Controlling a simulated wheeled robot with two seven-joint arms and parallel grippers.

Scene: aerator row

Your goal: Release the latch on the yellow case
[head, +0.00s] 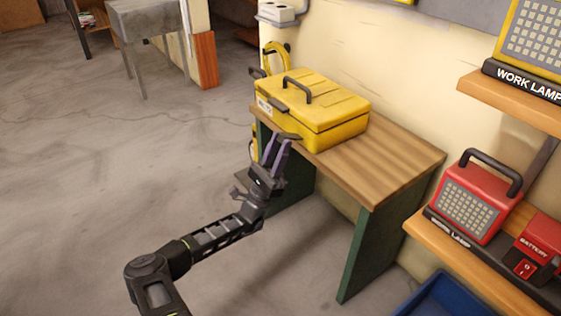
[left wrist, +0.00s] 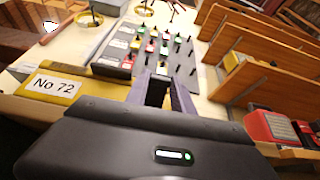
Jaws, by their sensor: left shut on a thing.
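The yellow case (head: 335,112) stands closed on the wooden bench, with a dark carry handle on its lid. A dark latch (head: 278,104) shows on its front, and a second dark latch piece (head: 288,136) shows at the front's right end. My left gripper (head: 281,143) reaches up to that right-end piece with its purple fingers and is shut on it. In the left wrist view the fingers (left wrist: 162,88) are close together, and the case (left wrist: 55,86) with a "No 72" label is at left. The gripped latch is not clear there. My right gripper is out of view.
The bench top (head: 385,160) is bare right of the case. A red work lamp (head: 470,198) and a battery box (head: 538,246) stand on a shelf at right, above a blue bin (head: 447,300). A grey table (head: 148,20) stands far left. The floor between is open.

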